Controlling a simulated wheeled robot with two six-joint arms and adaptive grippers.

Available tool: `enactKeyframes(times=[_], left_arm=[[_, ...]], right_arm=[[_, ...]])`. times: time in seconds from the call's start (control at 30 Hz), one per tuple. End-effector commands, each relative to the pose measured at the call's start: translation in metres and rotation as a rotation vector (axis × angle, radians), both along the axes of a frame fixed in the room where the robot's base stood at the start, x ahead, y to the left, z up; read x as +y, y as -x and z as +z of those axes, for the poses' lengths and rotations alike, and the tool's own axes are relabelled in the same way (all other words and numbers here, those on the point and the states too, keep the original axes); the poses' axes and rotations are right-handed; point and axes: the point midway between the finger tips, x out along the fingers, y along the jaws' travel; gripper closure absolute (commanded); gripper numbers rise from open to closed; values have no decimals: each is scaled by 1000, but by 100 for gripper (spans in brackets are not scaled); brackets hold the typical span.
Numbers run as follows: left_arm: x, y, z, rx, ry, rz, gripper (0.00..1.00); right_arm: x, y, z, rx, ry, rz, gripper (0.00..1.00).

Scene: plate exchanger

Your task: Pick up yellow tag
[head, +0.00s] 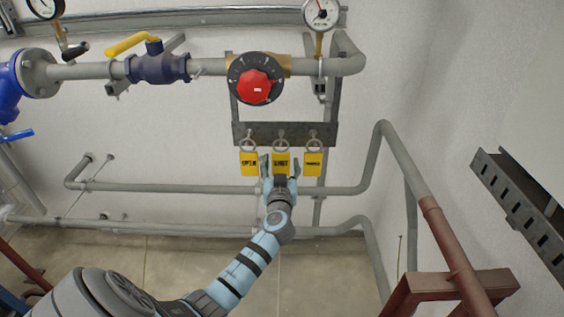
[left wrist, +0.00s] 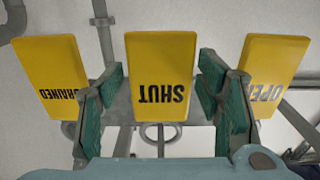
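Three yellow tags hang in a row from rings on a grey metal bracket (head: 292,133). They are the OPEN tag (head: 249,168), the SHUT tag (head: 281,158) in the middle and a third tag (head: 313,163) on the right, whose word ends in "RAINED" in the left wrist view (left wrist: 50,70). My left gripper (head: 280,168) is open, its fingers on either side of the SHUT tag. In the left wrist view the SHUT tag (left wrist: 160,60) shows upside down between the green finger pads. My right gripper is out of view.
A red round knob (head: 255,87) and a yellow-handled valve (head: 157,66) sit on the pipe above the tags. Grey pipes (head: 200,188) run along the wall below them. A rust-red pipe and stand (head: 455,255) are at lower right.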

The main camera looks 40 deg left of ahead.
Motion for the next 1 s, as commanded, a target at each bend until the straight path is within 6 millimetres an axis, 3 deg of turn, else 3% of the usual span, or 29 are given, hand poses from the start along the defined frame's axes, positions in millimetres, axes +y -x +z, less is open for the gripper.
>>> enactKeyframes(times=[0.03,0.23,0.67,0.77,1.0], left_arm=[[0,0,0,0,0,0,54],[0,0,0,0,0,0,84],[-3,-2,8,0,0,-4,84],[-5,-4,16,-1,1,-9,84],[-21,6,14,0,1,-9,84]], right_arm=[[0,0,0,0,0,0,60],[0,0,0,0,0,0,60],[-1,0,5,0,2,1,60],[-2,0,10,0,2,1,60],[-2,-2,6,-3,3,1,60]])
